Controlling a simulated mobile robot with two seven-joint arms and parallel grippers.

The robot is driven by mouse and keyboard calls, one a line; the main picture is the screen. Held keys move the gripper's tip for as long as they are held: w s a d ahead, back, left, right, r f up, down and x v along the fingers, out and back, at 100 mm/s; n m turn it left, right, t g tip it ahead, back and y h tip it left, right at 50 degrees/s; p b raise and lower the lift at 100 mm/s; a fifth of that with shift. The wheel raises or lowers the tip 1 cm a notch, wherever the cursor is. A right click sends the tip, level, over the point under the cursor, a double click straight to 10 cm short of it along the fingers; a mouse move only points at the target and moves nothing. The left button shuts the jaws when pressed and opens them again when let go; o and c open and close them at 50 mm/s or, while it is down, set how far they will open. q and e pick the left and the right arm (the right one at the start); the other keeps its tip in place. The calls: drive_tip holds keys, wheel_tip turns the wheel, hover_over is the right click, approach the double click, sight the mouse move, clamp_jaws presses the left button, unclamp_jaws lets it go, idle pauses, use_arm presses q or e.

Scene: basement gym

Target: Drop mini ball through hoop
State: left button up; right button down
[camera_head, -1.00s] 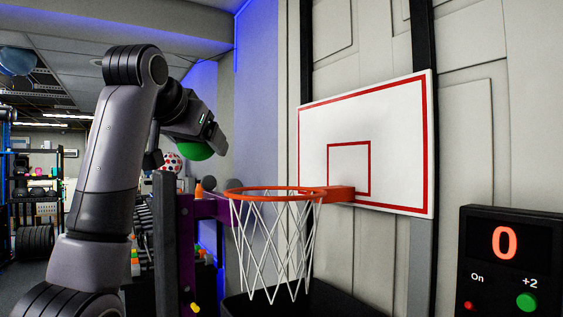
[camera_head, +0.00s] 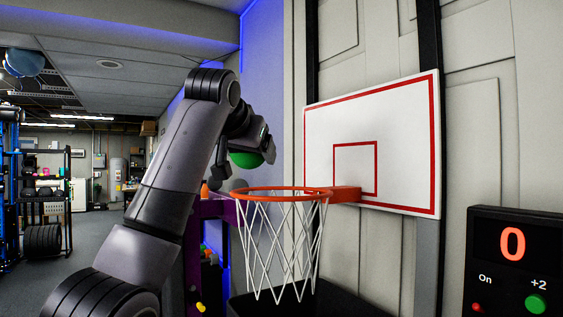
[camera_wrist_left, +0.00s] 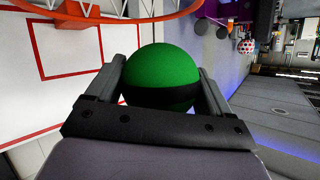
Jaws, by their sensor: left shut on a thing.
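A green mini ball with a dark band (camera_wrist_left: 160,75) sits between the two fingers of my left gripper (camera_wrist_left: 158,88), which is shut on it. In the head view the ball (camera_head: 246,160) shows under my left gripper (camera_head: 245,165), above and just left of the hoop's near-left rim. The orange hoop (camera_head: 283,193) has a white net and is fixed to a white backboard with red lines (camera_head: 407,150). The hoop rim also shows at the top of the wrist view (camera_wrist_left: 130,25). My right gripper is not in view.
A scoreboard (camera_head: 513,245) reading 0 stands at the lower right. A dark bin (camera_head: 300,303) is beneath the net. A purple frame (camera_head: 208,208) stands left of the hoop. A shelf rack (camera_head: 45,200) is far left.

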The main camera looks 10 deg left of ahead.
use_arm(q)
drive_tip(key=w+d+f, duration=0.1)
drive_tip(key=w+d, duration=0.4)
drive_tip(key=shift+f, duration=0.15)
idle(0.3)
drive_tip(key=shift+d, duration=0.1)
idle(0.3)
drive_tip(key=o, duration=0.9)
drive_tip(key=shift+s, duration=0.1)
drive_tip(key=b+v, duration=0.4)
drive_tip(key=v, duration=0.3)
